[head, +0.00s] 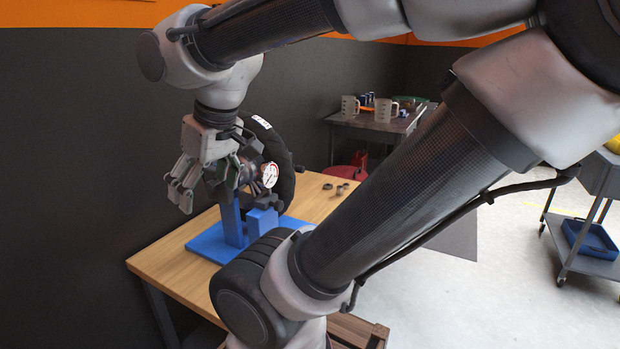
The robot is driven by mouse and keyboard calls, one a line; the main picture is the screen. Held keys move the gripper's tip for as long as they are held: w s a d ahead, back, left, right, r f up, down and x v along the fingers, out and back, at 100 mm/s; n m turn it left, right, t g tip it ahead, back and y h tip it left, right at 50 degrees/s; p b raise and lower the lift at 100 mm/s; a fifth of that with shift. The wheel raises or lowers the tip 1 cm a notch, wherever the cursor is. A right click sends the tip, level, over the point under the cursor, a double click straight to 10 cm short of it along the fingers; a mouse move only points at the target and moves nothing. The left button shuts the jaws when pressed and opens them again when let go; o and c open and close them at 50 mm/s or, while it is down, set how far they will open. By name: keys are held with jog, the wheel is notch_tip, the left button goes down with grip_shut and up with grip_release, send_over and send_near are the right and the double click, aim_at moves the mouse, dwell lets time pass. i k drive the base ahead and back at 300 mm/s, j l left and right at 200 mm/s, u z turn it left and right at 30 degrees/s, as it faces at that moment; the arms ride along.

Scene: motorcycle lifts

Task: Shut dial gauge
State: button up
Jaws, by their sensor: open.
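The dial gauge (270,175) shows as a small white round face with red marks. My gripper (181,188) is open and empty, pointing down at the left of the wheel assembly, apart from the gauge face. Its fingers overlap the left edge of the assembly in the picture; I cannot tell whether they touch it. Part of the wheel and the gauge's mount is hidden behind my gripper and the hub.
Small metal parts (335,188) lie on the wooden table (165,264) right of the stand. A dark wall is close on the left. A cart with a blue tray (590,240) is at right.

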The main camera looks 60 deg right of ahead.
aim_at(267, 172)
jog(key=l+z, duration=0.3)
jog(key=z, duration=0.15)
jog(key=l+z, duration=0.45)
jog(key=k+j+u, duration=0.2)
jog(key=u, duration=0.15)
